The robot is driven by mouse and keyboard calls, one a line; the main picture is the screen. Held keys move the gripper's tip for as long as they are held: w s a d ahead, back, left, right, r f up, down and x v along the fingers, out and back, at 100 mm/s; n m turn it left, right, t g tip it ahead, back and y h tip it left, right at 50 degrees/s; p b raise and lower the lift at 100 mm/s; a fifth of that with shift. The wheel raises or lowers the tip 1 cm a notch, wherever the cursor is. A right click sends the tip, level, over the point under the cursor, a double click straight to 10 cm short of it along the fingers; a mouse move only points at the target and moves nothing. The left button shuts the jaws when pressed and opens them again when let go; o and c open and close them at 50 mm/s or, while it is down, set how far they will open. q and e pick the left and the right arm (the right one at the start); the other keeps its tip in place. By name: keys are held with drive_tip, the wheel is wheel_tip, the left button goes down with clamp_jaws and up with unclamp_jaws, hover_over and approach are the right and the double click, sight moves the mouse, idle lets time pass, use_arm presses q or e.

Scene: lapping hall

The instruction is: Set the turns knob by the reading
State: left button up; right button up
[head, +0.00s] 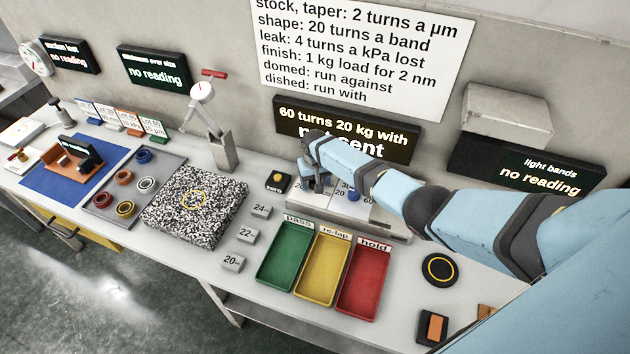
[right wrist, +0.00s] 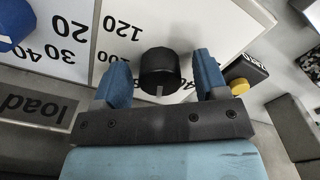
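A black knob (right wrist: 159,71) with a pale pointer line stands on a white dial panel (right wrist: 112,62), near printed numbers 120 and 20, in the right wrist view. My right gripper (right wrist: 162,76) is open, with one blue finger on each side of it and a visible gap at both. In the head view my right gripper (head: 316,184) is over the left part of the panel and hides most of that knob. A blue knob (right wrist: 14,24) sits on the other dial; it also shows in the head view (head: 352,194). A display (head: 345,130) reads "60 turns 20 kg with" and a partly covered "not sent". My left gripper is out of view.
A zero button (head: 277,181) stands left of the panel. Green (head: 268,280), yellow (head: 304,290) and red (head: 348,301) trays lie in front. A wall sheet (head: 360,50) lists turn rules. The light bands display (head: 530,170) says no reading. A speckled plate (head: 222,223) lies left.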

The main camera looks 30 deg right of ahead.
wheel_tip(320, 180, up, 14)
idle(0.6)
drive_tip(key=shift+f, duration=0.1)
